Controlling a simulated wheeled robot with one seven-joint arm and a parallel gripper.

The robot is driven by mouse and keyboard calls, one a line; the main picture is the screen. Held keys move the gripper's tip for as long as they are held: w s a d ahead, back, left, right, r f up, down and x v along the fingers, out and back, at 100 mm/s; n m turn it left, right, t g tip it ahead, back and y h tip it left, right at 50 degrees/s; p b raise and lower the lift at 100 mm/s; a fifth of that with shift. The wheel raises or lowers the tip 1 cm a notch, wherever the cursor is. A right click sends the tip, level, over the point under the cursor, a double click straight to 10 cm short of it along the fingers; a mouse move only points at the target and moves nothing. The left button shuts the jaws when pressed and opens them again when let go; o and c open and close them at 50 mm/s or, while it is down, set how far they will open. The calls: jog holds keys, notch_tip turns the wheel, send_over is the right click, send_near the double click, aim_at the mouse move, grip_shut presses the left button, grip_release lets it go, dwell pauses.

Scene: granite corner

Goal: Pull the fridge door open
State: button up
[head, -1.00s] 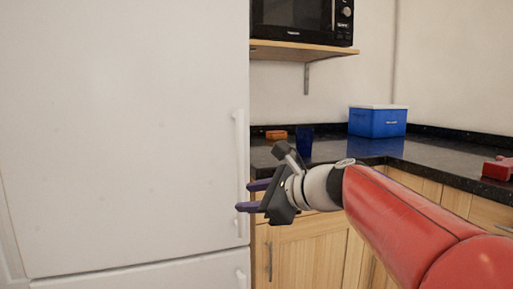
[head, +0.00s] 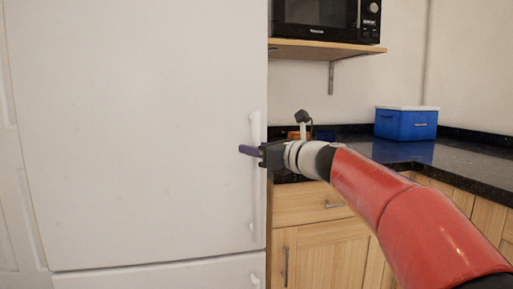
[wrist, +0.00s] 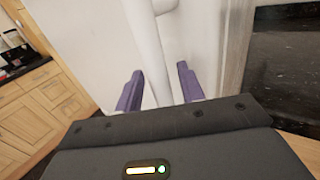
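The white fridge door (head: 140,130) fills the left of the head view and looks shut. Its long white vertical handle (head: 255,200) runs along the door's right edge. My gripper (head: 248,151) is at the handle, partway up it. In the wrist view, the two purple fingers of my gripper (wrist: 157,85) are apart. The white handle bar (wrist: 144,35) comes down between the fingers from above. I cannot tell whether the fingers touch it.
A lower fridge door (head: 160,275) is below. Right of the fridge are wooden cabinets (head: 325,255) under a dark granite counter (head: 455,165). A blue box (head: 406,124) stands on the counter, and a microwave (head: 328,20) sits on a wooden shelf (head: 320,48).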

grip_shut()
dwell(0.4)
